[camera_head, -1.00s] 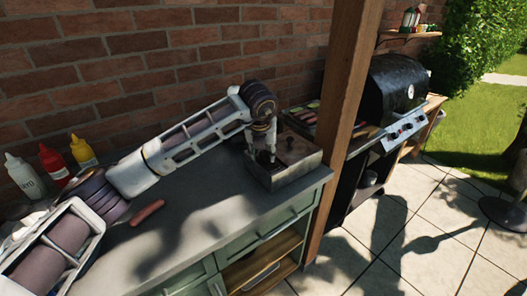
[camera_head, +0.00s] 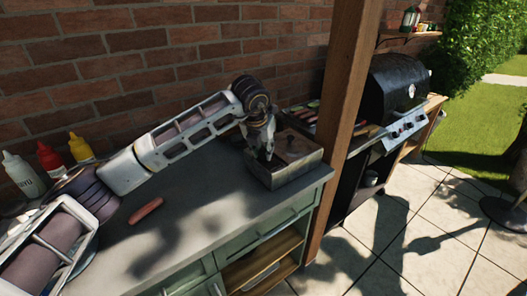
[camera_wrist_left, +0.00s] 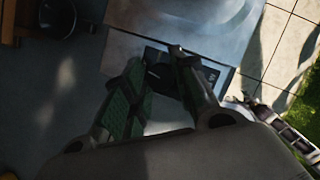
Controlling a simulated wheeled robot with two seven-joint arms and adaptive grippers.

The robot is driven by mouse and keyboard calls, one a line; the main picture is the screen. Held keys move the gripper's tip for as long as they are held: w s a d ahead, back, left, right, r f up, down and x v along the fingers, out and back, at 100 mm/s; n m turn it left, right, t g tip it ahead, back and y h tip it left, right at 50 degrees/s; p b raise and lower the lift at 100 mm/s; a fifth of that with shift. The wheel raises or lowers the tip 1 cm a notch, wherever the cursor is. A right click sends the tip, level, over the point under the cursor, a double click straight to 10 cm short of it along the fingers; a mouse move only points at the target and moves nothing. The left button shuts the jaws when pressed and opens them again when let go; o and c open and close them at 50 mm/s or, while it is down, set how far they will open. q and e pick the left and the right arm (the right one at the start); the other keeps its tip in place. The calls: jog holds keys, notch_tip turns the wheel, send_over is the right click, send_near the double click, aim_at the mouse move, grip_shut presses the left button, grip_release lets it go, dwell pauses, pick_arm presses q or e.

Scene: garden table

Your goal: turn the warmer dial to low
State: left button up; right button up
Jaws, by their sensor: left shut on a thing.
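The warmer (camera_head: 283,181) is a metal box with a lid, on the right end of the grey-green counter. My left gripper (camera_head: 264,158) is at the warmer's left side in the head view. In the left wrist view its fingers (camera_wrist_left: 157,60) are closed in on a small black part at the panel, which I take as the dial; the fingers mostly hide it. The dial's setting cannot be read. My right gripper is not in view.
A sausage (camera_head: 146,211) lies on the counter (camera_head: 195,215). White, red (camera_head: 50,158) and yellow bottles stand at the left by the brick wall. A wooden post (camera_head: 343,120) rises just right of the warmer, with a black grill (camera_head: 395,85) beyond.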

pick_arm(q)
jog(key=shift+a+m+h+b, duration=0.1)
jog(key=shift+m+h+b, duration=0.25)
jog(key=shift+m, duration=0.65)
jog(key=shift+m+h, duration=0.25)
jog(key=shift+m, duration=0.35)
jog(key=shift+w+m+g+h, duration=0.1)
jog(key=shift+m+g+h, duration=0.3)
jog(key=shift+m, duration=0.6)
jog(key=shift+r+m+g, duration=0.1)
jog(key=shift+m+g, duration=0.4)
jog(key=shift+m, duration=0.7)
jog(key=shift+w+m, duration=0.1)
jog(key=shift+m, duration=0.4)
jog(key=shift+m+g+h, duration=0.3)
jog(key=shift+m, duration=0.2)
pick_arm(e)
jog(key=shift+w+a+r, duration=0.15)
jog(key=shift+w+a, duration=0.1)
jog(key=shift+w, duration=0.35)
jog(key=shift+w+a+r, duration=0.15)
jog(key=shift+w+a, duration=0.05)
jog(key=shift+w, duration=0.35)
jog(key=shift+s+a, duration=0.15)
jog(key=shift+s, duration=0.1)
